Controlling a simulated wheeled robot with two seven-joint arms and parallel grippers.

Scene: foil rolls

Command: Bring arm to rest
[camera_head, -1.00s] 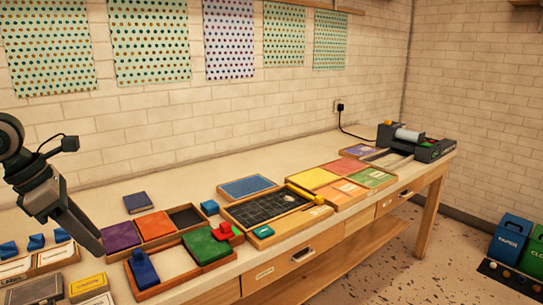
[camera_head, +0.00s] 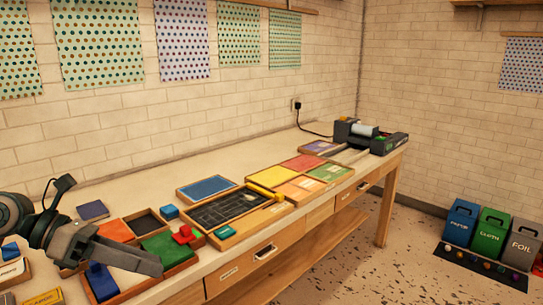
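My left arm (camera_head: 45,232) comes in from the left edge in the head view. Its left gripper (camera_head: 158,266) points right, in front of the trays at the near left end of the workbench (camera_head: 220,258). It covers part of a tray with a blue block (camera_head: 102,281) and a green panel (camera_head: 168,247). I see nothing held in it, but its fingers overlap from this side and I cannot tell whether they are open or shut. My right gripper is not in view.
A red block (camera_head: 184,234) and a chalkboard tray (camera_head: 222,207) lie on the bench, with coloured trays beyond. A dark machine with a white roll (camera_head: 364,129) stands at the far end. Blue (camera_head: 461,222), green (camera_head: 490,233) and grey (camera_head: 523,244) bins stand on the floor at right.

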